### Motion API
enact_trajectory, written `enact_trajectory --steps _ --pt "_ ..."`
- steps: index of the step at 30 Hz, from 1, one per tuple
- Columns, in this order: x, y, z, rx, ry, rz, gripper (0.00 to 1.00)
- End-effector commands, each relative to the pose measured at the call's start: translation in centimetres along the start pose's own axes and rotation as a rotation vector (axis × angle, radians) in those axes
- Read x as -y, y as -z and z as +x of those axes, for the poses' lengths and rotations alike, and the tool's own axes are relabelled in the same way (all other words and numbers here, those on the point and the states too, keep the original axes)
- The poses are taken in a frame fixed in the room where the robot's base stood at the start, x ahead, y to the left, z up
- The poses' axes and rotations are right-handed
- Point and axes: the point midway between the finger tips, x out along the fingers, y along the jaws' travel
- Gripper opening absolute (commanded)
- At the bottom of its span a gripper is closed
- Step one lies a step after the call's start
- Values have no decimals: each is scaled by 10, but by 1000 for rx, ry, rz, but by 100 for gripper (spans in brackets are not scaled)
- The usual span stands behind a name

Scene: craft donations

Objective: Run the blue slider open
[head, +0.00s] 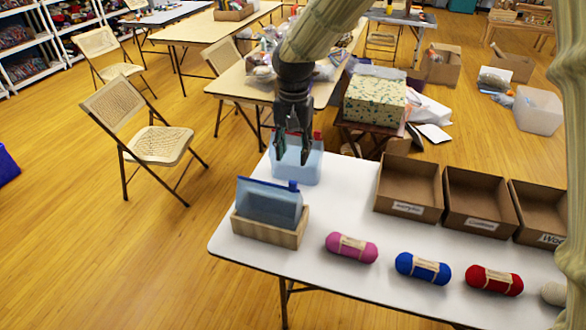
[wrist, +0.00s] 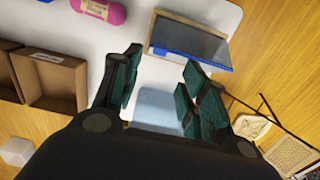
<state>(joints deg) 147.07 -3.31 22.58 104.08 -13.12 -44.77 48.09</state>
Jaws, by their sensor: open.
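A blue-grey translucent pouch (head: 270,207) stands in a low wooden holder (head: 268,233) at the table's left end. Its small blue slider (head: 293,186) sits at the top right end. My gripper (head: 292,155) is open and points down by this second pouch, apart from the blue slider. In the wrist view the pale pouch (wrist: 158,105) shows between my fingers (wrist: 160,82).
Pink (head: 351,247), blue (head: 423,268) and red (head: 494,280) yarn skeins lie along the white table (head: 345,200). Open cardboard boxes (head: 408,187) line its back right. A folding chair (head: 157,147) stands to the left.

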Motion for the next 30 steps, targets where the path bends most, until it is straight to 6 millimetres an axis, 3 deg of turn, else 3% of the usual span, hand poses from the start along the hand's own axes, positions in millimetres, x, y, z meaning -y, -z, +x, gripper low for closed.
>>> enact_trajectory --steps 5,21,30 --pt "1 0 3 0 -6 4 43" --pt "0 -1 79 0 -6 2 43" --pt "0 0 100 -2 -4 2 43"
